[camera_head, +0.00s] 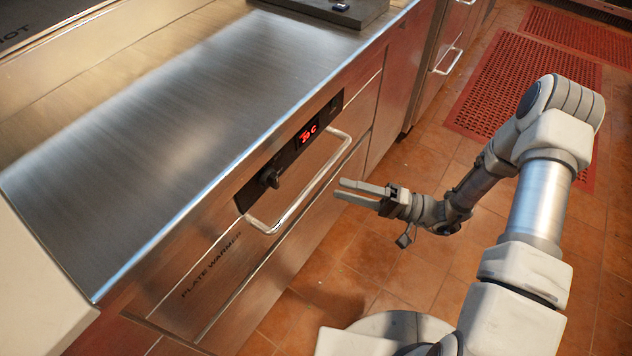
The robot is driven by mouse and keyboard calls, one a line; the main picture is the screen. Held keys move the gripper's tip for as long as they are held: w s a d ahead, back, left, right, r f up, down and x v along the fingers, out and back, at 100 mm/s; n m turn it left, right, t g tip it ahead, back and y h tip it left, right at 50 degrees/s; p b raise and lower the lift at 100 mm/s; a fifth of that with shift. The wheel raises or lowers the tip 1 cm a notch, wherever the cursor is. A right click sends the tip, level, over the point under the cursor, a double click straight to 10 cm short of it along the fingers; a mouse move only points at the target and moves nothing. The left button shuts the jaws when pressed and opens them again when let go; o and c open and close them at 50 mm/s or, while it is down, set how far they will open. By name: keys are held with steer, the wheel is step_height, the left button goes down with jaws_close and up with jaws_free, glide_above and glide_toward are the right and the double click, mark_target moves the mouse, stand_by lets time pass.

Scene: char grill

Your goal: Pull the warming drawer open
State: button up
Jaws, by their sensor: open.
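The warming drawer (205,285) is a steel front below the counter, marked "PLATE WARMER", and it looks shut. Its bar handle (308,190) is a bright steel loop standing out from the front, below a black control panel (283,160) with a knob and a red lit display. My gripper (338,189) is open and empty. Its two fingers point left toward the handle. In the picture the fingertips are just right of the handle's bar, and a gap shows between them. The exact depth between fingers and bar is hard to tell.
The steel counter top (190,120) runs above the drawer, with a dark slab (345,10) at its far end. Another cabinet handle (448,62) sticks out farther along. Red perforated mats (510,85) lie on the tiled floor (390,275), which is clear beside the drawer.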

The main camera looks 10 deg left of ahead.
mark_target(316, 179)
steer(key=a, duration=0.3)
steer(key=a+r+b, duration=0.1)
steer(key=a, duration=0.3)
steer(key=shift+a+r, duration=0.2)
jaws_close()
stand_by(1.1)
